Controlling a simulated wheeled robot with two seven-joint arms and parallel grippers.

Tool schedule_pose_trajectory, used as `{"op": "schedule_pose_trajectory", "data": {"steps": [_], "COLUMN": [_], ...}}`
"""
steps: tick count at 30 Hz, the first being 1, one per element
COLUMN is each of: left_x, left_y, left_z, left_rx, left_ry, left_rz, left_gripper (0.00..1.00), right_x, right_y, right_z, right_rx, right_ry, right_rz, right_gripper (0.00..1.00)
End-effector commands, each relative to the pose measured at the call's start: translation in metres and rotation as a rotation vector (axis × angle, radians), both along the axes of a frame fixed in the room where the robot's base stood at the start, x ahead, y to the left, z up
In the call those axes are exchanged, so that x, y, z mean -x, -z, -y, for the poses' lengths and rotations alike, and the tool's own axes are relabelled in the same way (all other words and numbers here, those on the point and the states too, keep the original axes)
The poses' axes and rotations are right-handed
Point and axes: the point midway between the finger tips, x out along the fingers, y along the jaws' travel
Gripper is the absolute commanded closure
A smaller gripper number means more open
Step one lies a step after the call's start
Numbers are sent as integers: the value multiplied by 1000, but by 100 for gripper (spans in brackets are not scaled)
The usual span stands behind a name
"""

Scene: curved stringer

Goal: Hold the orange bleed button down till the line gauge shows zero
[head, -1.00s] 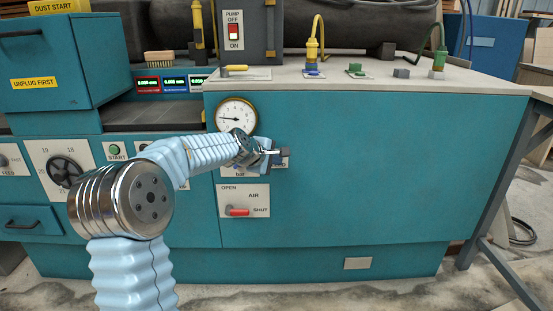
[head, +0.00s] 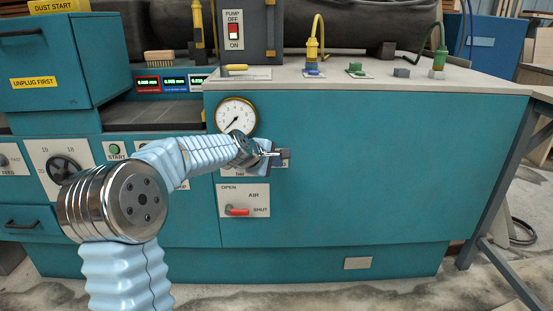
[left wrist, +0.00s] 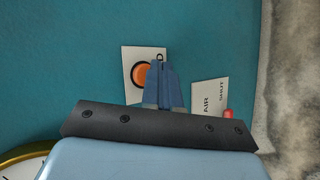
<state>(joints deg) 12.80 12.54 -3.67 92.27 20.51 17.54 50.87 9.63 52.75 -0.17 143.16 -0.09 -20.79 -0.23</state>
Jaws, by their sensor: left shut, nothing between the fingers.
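The orange bleed button (left wrist: 142,74) sits in a dark ring on a white plate in the left wrist view. My left gripper (left wrist: 161,66) is shut and empty; its blue fingers lie over the plate, overlapping the button's right side in that view. I cannot tell whether the fingertips touch or press it. In the head view my left gripper (head: 273,155) is in front of the panel, hiding the button and most of its plate. The round line gauge (head: 236,115) is just above my wrist, its needle pointing to the lower left, near the scale's low end. My right gripper is not in view.
The AIR plate (head: 244,201) with its red lever (head: 238,211) is just below the gripper, the lever towards SHUT. The worktop (head: 400,84) above carries yellow and green fittings. The panel to the right is bare.

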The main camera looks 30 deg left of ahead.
Motion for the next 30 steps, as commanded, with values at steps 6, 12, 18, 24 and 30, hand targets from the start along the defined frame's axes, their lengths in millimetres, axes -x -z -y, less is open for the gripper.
{"op": "schedule_pose_trajectory", "data": {"steps": [6, 12, 18, 24, 30], "left_x": [3, 4, 19, 36, 46], "left_y": [0, 0, 0, -1, 0], "left_z": [2, 3, 12, 22, 28], "left_rx": [1, 1, 0, 0, 1], "left_ry": [1, 1, 1, 1, -1], "left_rz": [0, 0, -1, 0, 0], "left_gripper": [100, 100, 100, 100, 100], "right_x": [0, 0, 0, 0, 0], "right_y": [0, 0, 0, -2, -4], "right_z": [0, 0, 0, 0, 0], "right_rx": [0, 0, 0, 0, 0], "right_ry": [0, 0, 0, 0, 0], "right_rz": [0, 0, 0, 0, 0], "right_gripper": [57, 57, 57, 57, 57]}}
